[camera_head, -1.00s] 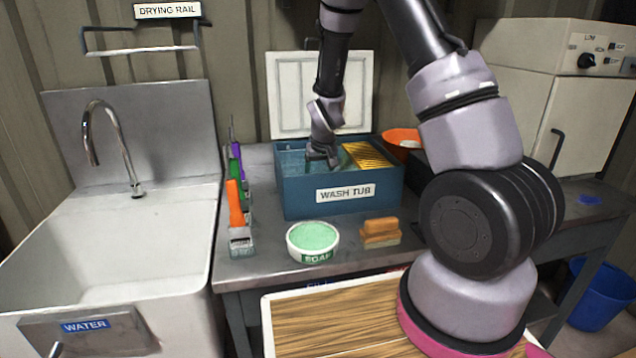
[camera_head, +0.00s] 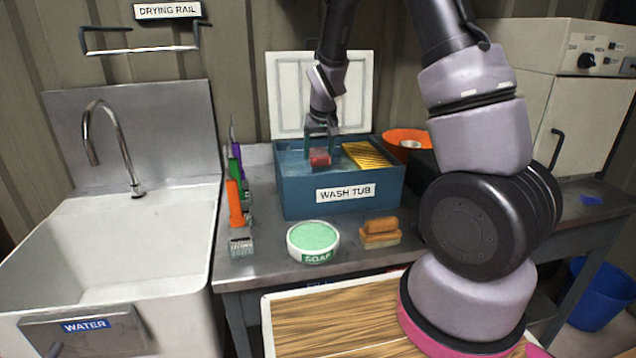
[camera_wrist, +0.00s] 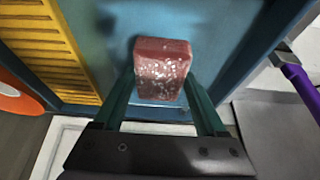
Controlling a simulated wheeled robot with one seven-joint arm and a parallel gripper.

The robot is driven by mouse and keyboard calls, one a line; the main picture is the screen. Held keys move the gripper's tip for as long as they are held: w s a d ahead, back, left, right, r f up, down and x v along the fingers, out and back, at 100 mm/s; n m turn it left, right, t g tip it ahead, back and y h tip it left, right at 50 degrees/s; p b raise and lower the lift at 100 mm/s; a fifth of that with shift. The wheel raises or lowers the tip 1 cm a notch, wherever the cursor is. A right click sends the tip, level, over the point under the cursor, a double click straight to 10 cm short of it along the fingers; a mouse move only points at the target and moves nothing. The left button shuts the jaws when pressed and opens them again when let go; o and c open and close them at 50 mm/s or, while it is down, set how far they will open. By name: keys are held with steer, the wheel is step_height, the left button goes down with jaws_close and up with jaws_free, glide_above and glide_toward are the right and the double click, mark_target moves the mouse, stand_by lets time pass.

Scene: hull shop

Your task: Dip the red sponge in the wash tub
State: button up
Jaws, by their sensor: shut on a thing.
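The red sponge (camera_head: 320,158) is between the fingers of my gripper (camera_head: 320,130), which is shut on it. In the wrist view the sponge (camera_wrist: 162,68) shows pale glistening specks on its face, and the green fingers (camera_wrist: 160,98) hold it from both sides. The blue wash tub (camera_head: 296,199) stands on the bench with its white lid raised behind it. The sponge is over the water inside the tub, left of the yellow ribbed board (camera_head: 367,155). I cannot tell whether its bottom touches the water.
A tub of green soap (camera_head: 313,240) and a wooden brush (camera_head: 380,232) stand in front of the wash tub. An orange bowl (camera_head: 404,137) is behind right. The drying rail (camera_head: 140,50) hangs on the wall.

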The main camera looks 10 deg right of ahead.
mark_target(317, 150)
steer(key=shift+r, duration=2.15)
steer(key=shift+r, duration=2)
